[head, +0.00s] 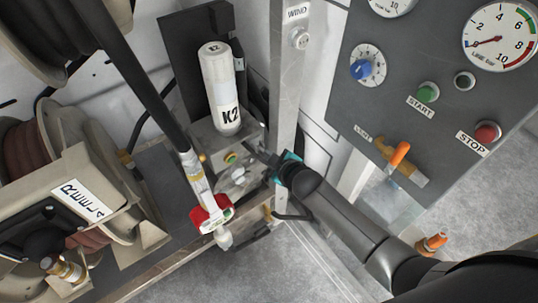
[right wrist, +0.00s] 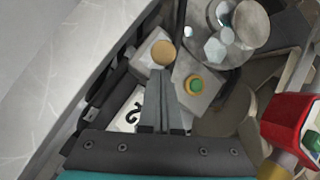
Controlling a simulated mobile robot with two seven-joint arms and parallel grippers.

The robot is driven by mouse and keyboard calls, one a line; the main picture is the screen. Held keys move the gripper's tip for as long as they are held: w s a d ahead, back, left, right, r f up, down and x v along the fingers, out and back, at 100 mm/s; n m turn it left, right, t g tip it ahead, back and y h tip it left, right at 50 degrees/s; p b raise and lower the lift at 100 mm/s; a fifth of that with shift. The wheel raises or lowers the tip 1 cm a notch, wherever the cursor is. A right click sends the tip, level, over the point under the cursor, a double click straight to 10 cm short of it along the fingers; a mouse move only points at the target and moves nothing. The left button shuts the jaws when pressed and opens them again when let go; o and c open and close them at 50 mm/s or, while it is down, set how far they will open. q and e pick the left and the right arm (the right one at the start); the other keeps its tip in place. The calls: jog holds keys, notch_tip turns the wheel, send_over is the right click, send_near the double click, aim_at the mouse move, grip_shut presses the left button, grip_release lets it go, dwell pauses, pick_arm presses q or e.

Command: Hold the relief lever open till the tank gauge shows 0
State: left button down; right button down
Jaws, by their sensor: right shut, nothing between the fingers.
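My right gripper (head: 254,153) reaches in from the lower right to the metal block under the white K2 cylinder (head: 221,90). Its fingers are shut with nothing between them. In the right wrist view the closed fingertips (right wrist: 163,80) are just below a round brass-coloured knob (right wrist: 163,52); I cannot tell whether they touch it or whether it belongs to the relief lever. A green button in a yellow ring (right wrist: 195,84) is right of the fingers. A dial (head: 393,5), possibly the tank gauge, is cut off at the top; its needle is hidden. My left gripper is not in view.
The grey panel (head: 400,75) carries a line gauge (head: 498,36) with its needle near the low end, plus START (head: 428,92) and STOP (head: 487,133) buttons. A red-and-white fitting (head: 212,212) hangs left of my right gripper. Hose reels (head: 95,140) fill the left.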

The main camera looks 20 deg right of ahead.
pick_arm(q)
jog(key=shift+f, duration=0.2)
pick_arm(e)
jog(key=shift+f, duration=0.1)
pick_arm(q)
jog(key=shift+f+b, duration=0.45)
jog(key=shift+b, duration=0.15)
pick_arm(e)
jog(key=shift+s+f+t, duration=0.15)
jog(key=shift+f+t, duration=0.05)
jog(key=shift+t, duration=0.1)
